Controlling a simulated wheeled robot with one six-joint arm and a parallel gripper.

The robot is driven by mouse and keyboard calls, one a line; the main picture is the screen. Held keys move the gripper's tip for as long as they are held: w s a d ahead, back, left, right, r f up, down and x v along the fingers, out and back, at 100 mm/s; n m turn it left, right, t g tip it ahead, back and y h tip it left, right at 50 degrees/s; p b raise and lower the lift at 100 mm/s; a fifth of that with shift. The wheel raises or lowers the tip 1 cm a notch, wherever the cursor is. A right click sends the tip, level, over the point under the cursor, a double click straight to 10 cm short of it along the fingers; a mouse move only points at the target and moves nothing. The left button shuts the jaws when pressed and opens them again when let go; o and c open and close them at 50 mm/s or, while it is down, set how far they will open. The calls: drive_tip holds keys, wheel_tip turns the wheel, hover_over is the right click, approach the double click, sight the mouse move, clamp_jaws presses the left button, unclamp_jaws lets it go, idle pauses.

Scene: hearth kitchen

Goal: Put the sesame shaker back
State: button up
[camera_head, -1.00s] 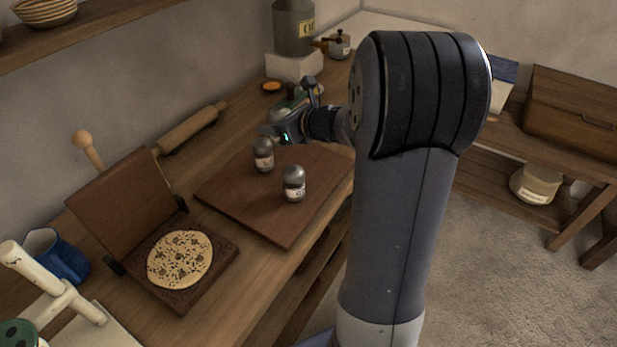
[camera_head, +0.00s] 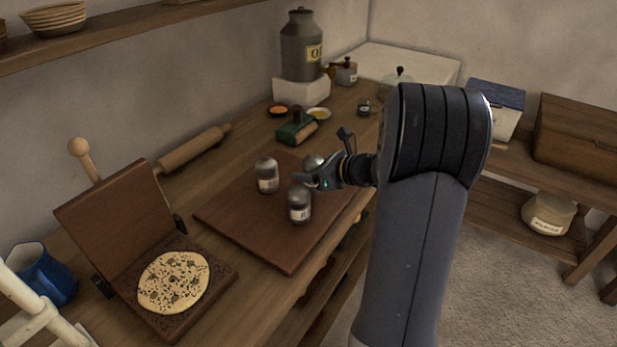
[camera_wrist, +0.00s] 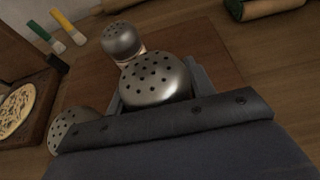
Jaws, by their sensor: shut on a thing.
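My gripper (camera_head: 312,180) is over the dark wooden board (camera_head: 245,222), shut on a shaker with a domed, holed metal lid (camera_head: 312,161). Its lid also shows between the jaws in the wrist view (camera_wrist: 155,80). Its label and base are hidden, so I cannot tell its contents or whether it touches the board. A second shaker (camera_head: 266,176) stands upright on the board to the left; the wrist view shows it beyond the held one (camera_wrist: 122,40). A third shaker (camera_head: 299,206) stands nearer the board's front; its lid (camera_wrist: 72,128) is partly hidden in the wrist view. Their labels are unreadable.
A hinged wooden press (camera_head: 118,225) with a speckled flatbread (camera_head: 172,282) lies open at left. A rolling pin (camera_head: 193,149) is along the wall. A green-and-wood tool (camera_head: 297,131) and small bowls (camera_head: 318,114) lie behind the board. The board's left part is clear.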

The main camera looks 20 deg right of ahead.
drive_tip(key=shift+f, duration=0.9)
drive_tip(key=shift+f, duration=0.2)
drive_tip(key=o, duration=1)
drive_tip(key=shift+r, duration=0.15)
drive_tip(key=shift+r, duration=0.2)
drive_tip(key=v, duration=1.2)
drive_tip(key=shift+f, duration=0.2)
